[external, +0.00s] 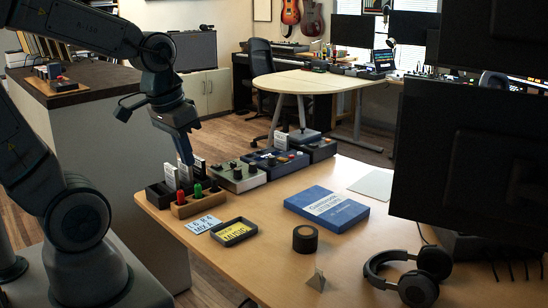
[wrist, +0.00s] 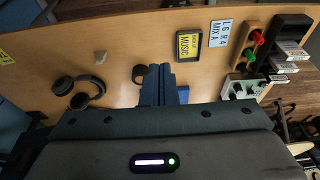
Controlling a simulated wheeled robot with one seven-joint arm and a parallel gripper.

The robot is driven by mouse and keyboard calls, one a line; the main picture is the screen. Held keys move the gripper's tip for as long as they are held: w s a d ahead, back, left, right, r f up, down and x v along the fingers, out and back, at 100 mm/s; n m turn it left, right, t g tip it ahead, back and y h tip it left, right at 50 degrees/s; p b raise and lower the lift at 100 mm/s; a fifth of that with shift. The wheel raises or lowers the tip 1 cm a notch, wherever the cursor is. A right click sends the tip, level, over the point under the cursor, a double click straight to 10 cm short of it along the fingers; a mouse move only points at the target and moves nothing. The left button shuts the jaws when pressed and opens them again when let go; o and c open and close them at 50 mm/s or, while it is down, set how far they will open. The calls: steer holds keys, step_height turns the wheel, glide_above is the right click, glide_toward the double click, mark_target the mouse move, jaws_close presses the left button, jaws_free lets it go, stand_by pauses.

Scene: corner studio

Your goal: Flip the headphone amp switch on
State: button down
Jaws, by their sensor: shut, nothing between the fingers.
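Several small boxes with knobs stand in a row along the table's back left edge: a grey one (external: 238,177), a blue one (external: 272,162) and a farther one (external: 317,149). I cannot tell which is the headphone amp, and no switch can be made out. The grey box also shows at the right of the wrist view (wrist: 240,88). My gripper (external: 187,160) points down above the row's near end, close to the dark card holder (external: 158,195) in the picture. In the wrist view its fingers (wrist: 164,72) are together and empty.
A wooden block (external: 198,208) with red and green pieces stands at the table's left corner. Label plates (external: 203,224), a yellow sign (external: 235,231), a black roll (external: 305,238), a blue book (external: 327,208) and headphones (external: 418,286) lie on the table. A monitor (external: 470,165) blocks the right.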

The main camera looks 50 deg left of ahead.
steer(key=w+a+f+n+g+y+b, duration=0.1)
steer(key=w+a+f+n+y+b, duration=0.1)
steer(key=w+a+n, duration=0.4)
steer(key=w+a+f+n+g+y+b, duration=0.1)
steer(key=w+a+n, duration=0.5)
steer(key=w+a, duration=0.8)
steer(key=w+a+f+n+g+y+b, duration=0.1)
steer(key=w+a+f+n+y+b, duration=0.3)
steer(key=w+a, duration=0.6)
steer(key=shift+w+a+f+n+y, duration=0.35)
steer(key=shift+w+f+n, duration=0.65)
steer(key=shift+w+f, duration=0.65)
steer(key=shift+w, duration=0.1)
glide_above(217, 166)
steer(key=d, duration=0.2)
steer(key=f, duration=0.7)
steer(key=shift+a+f, duration=0.2)
steer(key=shift+f, duration=0.2)
step_height(217, 166, down, 2)
steer(key=shift+d+f+p, duration=0.15)
steer(key=shift+f+p, duration=0.1)
steer(key=shift+p, duration=0.1)
steer(key=shift+d+f, duration=0.15)
steer(key=shift+f, duration=0.6)
